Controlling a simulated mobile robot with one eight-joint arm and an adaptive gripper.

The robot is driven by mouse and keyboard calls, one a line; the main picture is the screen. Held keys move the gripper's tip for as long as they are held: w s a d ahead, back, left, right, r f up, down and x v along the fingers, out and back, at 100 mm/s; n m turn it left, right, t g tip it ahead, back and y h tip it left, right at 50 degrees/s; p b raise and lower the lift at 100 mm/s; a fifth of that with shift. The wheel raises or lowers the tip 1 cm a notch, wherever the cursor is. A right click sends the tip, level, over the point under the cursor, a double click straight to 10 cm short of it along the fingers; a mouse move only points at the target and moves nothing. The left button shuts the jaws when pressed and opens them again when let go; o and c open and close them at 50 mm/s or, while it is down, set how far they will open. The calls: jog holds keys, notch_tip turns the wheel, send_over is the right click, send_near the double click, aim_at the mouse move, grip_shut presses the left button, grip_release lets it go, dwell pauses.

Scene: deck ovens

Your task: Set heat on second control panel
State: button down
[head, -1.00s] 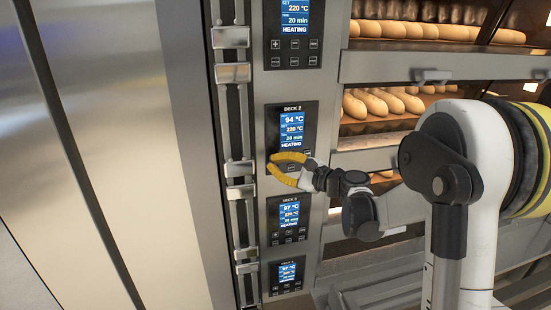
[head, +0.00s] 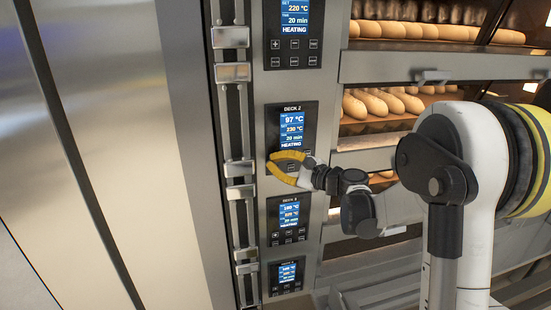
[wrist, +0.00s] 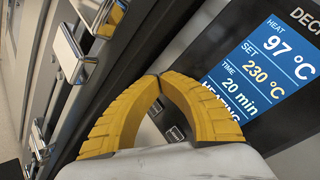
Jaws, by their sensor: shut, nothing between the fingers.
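The Deck 2 control panel (head: 291,135) is a black plate with a blue display, second from the top in the head view. In the wrist view its display (wrist: 262,68) reads HEAT 97 °C, SET 230 °C, TIME 20 min and HEATING. My gripper (head: 272,166) has yellow fingers and is at the lower part of this panel, over its buttons. In the wrist view the fingertips (wrist: 158,78) meet, with nothing between them. A button (wrist: 175,134) shows between the fingers; other buttons are hidden. I cannot tell whether the fingertips touch the panel.
Another panel (head: 295,35) is above, and two more, a middle one (head: 288,218) and a lowest one (head: 286,275), are below. A metal rail with chrome blocks (head: 240,168) runs just left of the panels. Oven decks with loaves (head: 378,101) are at right.

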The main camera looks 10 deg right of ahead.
jog(key=shift+s, duration=0.75)
jog(key=shift+s+b, duration=0.4)
jog(key=shift+s, duration=2.15)
